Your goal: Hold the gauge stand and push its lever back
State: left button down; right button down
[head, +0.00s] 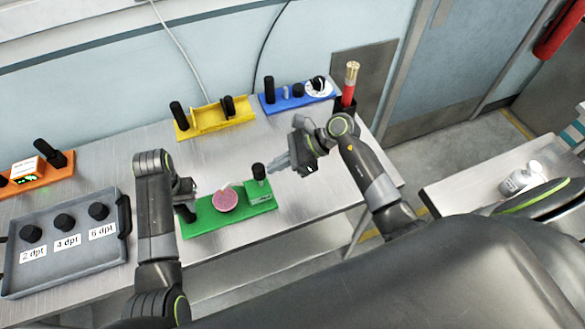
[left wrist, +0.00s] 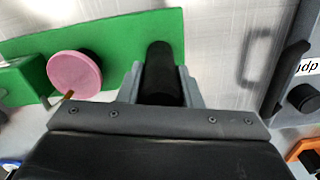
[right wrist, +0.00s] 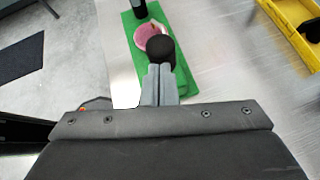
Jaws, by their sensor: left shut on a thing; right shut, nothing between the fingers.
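The gauge stand is a green base (head: 205,224) with a pink round dial (head: 226,199), a black post at its left end and a black-knobbed lever (head: 258,171) at its right end. My left gripper (head: 188,192) is shut on the black post, which shows upright between the fingers in the left wrist view (left wrist: 160,75). My right gripper (head: 273,170) is shut and empty, just right of the lever. In the right wrist view the black knob (right wrist: 160,48) is just beyond the closed fingertips; I cannot tell whether they touch.
A grey tray (head: 75,268) with several labelled black knobs lies at the left. An orange module (head: 45,178) stands behind it. A yellow module (head: 215,118) and a blue module (head: 290,99) stand at the back. A black holder with a red item (head: 350,85) is behind my right arm.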

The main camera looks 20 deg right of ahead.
pick_arm(q)
jog(key=shift+d, duration=0.25)
pick_arm(e)
jog(key=shift+a+r, duration=0.25)
jog(key=shift+a, duration=0.05)
pick_arm(q)
jog(key=shift+a, duration=0.1)
pick_arm(e)
jog(key=v, duration=1.3)
jog(key=shift+s+d+f, duration=0.2)
jog(key=shift+d, duration=0.05)
pick_arm(q)
jog(key=c, duration=0.9)
grip_release()
jog(key=shift+a, duration=0.1)
jog(key=shift+c, duration=0.2)
jog(key=shift+r, duration=3.8)
